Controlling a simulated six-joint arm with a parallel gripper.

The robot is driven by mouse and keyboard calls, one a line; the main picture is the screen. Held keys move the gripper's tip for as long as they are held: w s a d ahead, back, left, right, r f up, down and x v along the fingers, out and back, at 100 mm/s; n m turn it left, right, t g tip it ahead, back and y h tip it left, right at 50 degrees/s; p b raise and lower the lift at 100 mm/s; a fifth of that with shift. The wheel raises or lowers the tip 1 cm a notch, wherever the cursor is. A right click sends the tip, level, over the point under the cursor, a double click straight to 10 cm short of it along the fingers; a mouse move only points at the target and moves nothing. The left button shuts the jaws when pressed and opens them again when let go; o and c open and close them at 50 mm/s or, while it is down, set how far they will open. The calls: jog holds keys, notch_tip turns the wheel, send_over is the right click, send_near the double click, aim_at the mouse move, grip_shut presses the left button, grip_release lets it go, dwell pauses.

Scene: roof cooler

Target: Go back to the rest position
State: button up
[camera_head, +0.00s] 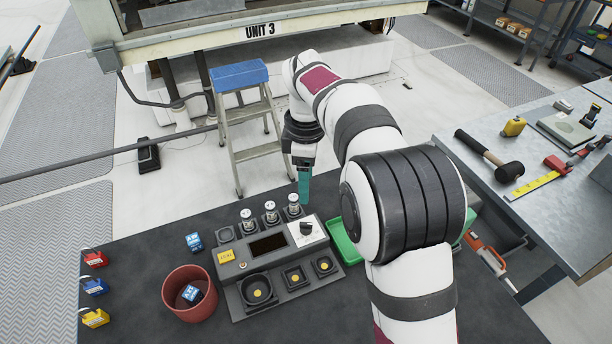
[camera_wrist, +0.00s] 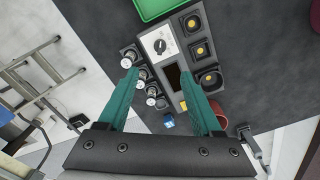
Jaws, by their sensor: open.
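My gripper (camera_head: 304,186) hangs at the far edge of the dark table, above and behind a grey control panel (camera_head: 234,266). In the wrist view its two green fingers (camera_wrist: 166,98) are spread apart with nothing between the tips. My arm crosses the right of the head view and hides part of the table.
A red bowl (camera_head: 190,309) holds a blue block; another blue block (camera_head: 194,241) lies behind it. Red, blue and yellow padlocks (camera_head: 96,318) line the left edge. A green tray (camera_head: 344,243) is partly behind my arm. A stepladder (camera_head: 247,115) stands beyond; a tool bench (camera_head: 472,180) is right.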

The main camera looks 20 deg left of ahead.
jog(key=shift+r, duration=0.5)
jog(key=s+d+r+m, duration=0.3)
jog(key=d+m, duration=0.1)
jog(key=d, duration=0.2)
jog(key=s+d+r+m, duration=0.2)
jog(key=s+d+m, duration=0.1)
jog(key=d+m, duration=0.25)
jog(key=s+d+f+m+y, duration=0.1)
jog(key=s+d+f+m, duration=0.1)
jog(key=s+d+m, duration=0.4)
jog(key=s+d+f+m, duration=0.2)
jog(key=s+d+m, duration=0.4)
jog(key=s+m, duration=0.5)
jog(key=s, duration=0.4)
jog(key=shift+y, duration=0.4)
jog(key=shift+d, duration=0.1)
